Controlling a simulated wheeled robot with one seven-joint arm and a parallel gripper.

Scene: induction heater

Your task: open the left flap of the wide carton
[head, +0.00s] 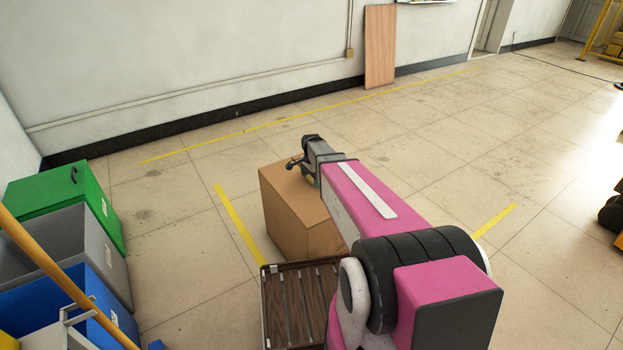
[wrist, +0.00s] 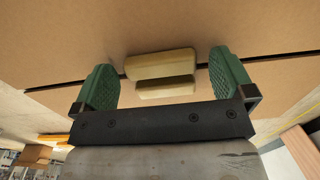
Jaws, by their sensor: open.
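The wide carton (head: 290,222) is a closed brown box on the floor, partly hidden behind my arm in the head view. In the wrist view, its top (wrist: 160,25) fills much of the picture, with a dark seam across it. A larger cream handle block (wrist: 160,63) and a smaller one (wrist: 166,91) lie side by side at the seam. I cannot tell which belongs to the left flap. My gripper (wrist: 164,76) is open, its green fingers on either side of the blocks with gaps. It also shows over the carton's top in the head view (head: 293,164).
A brown slatted tray (head: 264,310) is in front of the carton. Green (head: 110,225), grey (head: 75,235) and blue (head: 112,310) bins stand at the left. A wooden board (head: 379,48) leans on the back wall. The floor behind and right of the carton is clear.

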